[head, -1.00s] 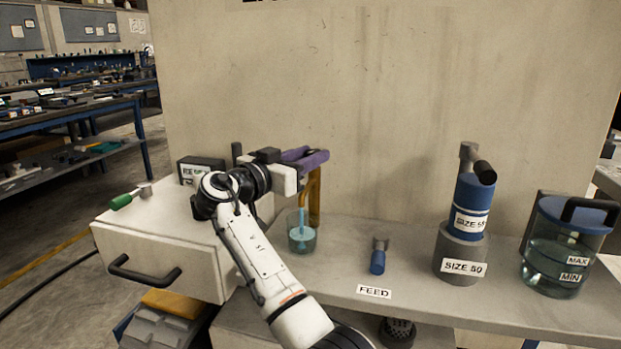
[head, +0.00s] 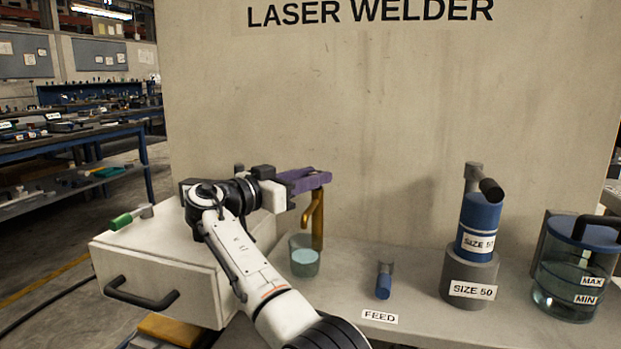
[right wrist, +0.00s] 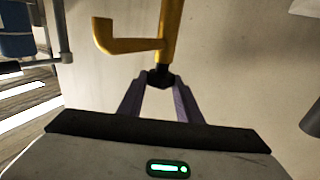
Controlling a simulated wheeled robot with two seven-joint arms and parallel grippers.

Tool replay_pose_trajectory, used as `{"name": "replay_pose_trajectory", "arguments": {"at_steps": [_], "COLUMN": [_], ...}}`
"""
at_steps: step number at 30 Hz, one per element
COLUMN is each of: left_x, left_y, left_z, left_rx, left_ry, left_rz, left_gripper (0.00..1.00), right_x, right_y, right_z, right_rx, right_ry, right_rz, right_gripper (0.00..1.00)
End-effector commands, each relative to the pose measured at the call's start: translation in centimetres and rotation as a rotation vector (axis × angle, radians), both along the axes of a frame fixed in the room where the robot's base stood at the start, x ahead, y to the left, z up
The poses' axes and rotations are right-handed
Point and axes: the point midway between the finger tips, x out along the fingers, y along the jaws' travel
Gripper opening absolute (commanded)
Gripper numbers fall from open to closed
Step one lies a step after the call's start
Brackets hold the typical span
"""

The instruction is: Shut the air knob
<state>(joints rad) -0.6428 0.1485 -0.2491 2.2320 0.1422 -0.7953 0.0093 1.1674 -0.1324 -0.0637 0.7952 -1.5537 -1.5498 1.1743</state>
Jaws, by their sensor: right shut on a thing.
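A brass tap (head: 318,220) with a hooked spout stands at the wall; it also shows in the right wrist view (right wrist: 171,30). At its end is a small black knob (right wrist: 157,78), which I take for the air knob. My right gripper (head: 318,179) has purple fingers shut on this knob; its fingertips meet there in the right wrist view (right wrist: 157,88). In the head view the fingers hide the knob. A glass beaker (head: 304,262) with pale blue liquid stands below the spout, with no stream visible. My left gripper is out of view.
A grey shelf (head: 420,262) holds a blue-handled tool (head: 384,282) by the FEED label, a blue cylinder (head: 477,225) in a grey SIZE 50 holder, and a blue-lidded liquid tank (head: 570,275). A white drawer box (head: 150,270) stands left, with a green-handled tool (head: 125,219).

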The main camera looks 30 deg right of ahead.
Motion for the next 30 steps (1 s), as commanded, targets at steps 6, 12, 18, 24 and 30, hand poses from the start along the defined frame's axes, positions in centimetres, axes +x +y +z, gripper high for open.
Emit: {"name": "replay_pose_trajectory", "arguments": {"at_steps": [6, 12, 18, 24, 30], "left_x": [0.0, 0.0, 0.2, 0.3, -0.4], "left_y": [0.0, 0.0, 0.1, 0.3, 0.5], "left_z": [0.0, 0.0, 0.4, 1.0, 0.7], "left_rx": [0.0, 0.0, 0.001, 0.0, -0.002], "left_ry": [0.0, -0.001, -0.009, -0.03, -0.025], "left_rz": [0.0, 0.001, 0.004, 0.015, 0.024], "left_gripper": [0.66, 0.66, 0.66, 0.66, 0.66], "right_x": [0.0, 0.0, -0.3, -1.0, -1.6], "right_y": [-0.1, 0.0, 2.0, 6.0, 9.0], "right_z": [0.1, 0.1, 0.2, 0.2, 0.2], "right_rx": [-0.002, -0.001, -0.001, -0.001, -0.002], "right_ry": [-0.002, -0.001, 0.0, 0.0, -0.001], "right_rz": [-0.001, 0.0, 0.003, 0.003, 0.001], "right_gripper": [0.5, 0.5, 0.5, 0.5, 0.5]}}
